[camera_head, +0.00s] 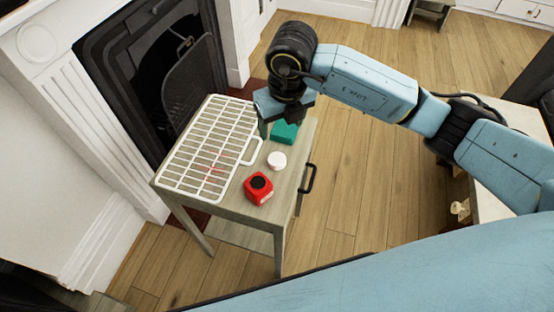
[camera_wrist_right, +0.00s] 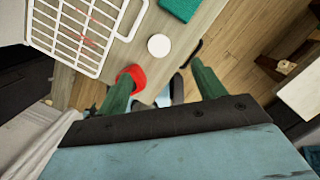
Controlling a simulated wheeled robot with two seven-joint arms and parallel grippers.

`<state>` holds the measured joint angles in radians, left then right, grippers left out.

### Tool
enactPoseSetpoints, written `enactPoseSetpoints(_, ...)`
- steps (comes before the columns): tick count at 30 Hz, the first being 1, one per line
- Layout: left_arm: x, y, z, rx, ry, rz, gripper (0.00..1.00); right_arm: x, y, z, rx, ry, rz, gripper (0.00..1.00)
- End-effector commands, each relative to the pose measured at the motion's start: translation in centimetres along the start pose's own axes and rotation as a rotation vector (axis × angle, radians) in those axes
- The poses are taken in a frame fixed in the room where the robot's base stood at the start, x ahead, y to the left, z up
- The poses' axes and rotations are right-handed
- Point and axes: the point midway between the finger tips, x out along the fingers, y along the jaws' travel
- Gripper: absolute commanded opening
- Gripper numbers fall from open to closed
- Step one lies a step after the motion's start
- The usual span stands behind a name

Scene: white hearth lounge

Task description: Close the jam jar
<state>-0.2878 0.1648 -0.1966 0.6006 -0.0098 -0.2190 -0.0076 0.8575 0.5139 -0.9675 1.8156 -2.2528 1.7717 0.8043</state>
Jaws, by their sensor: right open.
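A red jar (camera_head: 258,188) with a dark round top stands near the front corner of the small wooden table; I take it to be the jam jar. A white round lid-like disc (camera_head: 277,161) lies on the table just behind it, apart from it. In the right wrist view the disc (camera_wrist_right: 159,45) is beyond my fingertips, and the red jar (camera_wrist_right: 134,74) is partly hidden behind one finger. My right gripper (camera_head: 286,112) is open and empty above the table's back part. It also shows in the wrist view (camera_wrist_right: 163,82). My left gripper is not in view.
A white wire rack (camera_head: 208,150) covers the table's left side. A green block (camera_head: 284,132) sits at the back right, under my right gripper. The wooden table (camera_head: 232,204) has a dark handle (camera_head: 308,178) on its right side. A fireplace (camera_head: 165,65) stands to the left.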

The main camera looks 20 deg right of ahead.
Motion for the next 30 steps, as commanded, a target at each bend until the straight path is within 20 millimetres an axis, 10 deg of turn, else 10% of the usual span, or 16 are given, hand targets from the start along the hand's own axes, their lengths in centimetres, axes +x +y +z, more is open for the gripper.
enactPoseSetpoints(15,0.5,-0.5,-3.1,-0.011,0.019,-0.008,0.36,7.5,0.1,-0.2,0.000,0.003,0.002,0.69)
enactPoseSetpoints(30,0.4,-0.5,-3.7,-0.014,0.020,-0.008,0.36,8.6,0.2,-0.3,-0.001,0.002,0.003,0.69)
